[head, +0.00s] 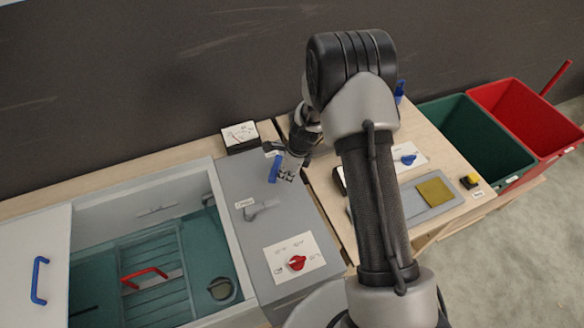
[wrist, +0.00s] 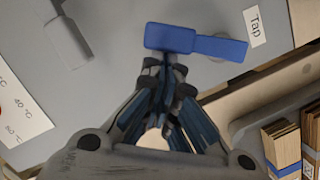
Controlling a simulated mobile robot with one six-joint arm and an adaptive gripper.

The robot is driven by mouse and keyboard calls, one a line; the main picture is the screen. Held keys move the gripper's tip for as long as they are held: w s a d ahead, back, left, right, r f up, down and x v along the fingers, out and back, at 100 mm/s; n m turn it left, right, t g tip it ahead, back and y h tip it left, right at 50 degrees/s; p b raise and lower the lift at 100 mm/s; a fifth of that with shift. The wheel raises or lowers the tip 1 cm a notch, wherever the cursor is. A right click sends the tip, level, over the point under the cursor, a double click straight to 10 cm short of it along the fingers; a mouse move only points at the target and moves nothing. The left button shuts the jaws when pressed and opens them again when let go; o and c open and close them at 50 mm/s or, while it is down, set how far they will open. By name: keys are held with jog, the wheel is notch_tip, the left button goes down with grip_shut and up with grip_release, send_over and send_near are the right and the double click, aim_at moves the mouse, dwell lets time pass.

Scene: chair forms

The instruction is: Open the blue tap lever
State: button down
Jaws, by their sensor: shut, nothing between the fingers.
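The blue tap lever (head: 274,168) stands on the grey panel, left of my gripper (head: 282,160) in the head view. In the wrist view the blue lever (wrist: 195,41) lies across the top middle, its wide end at the left and its narrower end toward the "Tap" label (wrist: 254,27). My gripper (wrist: 165,68) is shut and empty, with its fingertips just below the lever's wide end in that view. I cannot tell whether they touch it. The lever's pivot is mostly hidden beneath the lever.
A grey lever (head: 262,210) and a red knob (head: 297,263) sit nearer on the panel (head: 232,182). A gauge box (head: 240,136) stands behind. An open basin with a red handle (head: 145,275) is at left. Green (head: 465,135) and red (head: 520,115) bins stand at right.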

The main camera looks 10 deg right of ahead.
jog(key=a+m+p, duration=0.2)
jog(key=shift+r+m+t+p, duration=0.1)
jog(key=shift+m+t+p, duration=0.2)
jog(key=shift+a+m+p, duration=0.35)
jog(key=shift+m+p, duration=0.1)
jog(key=shift+m, duration=0.05)
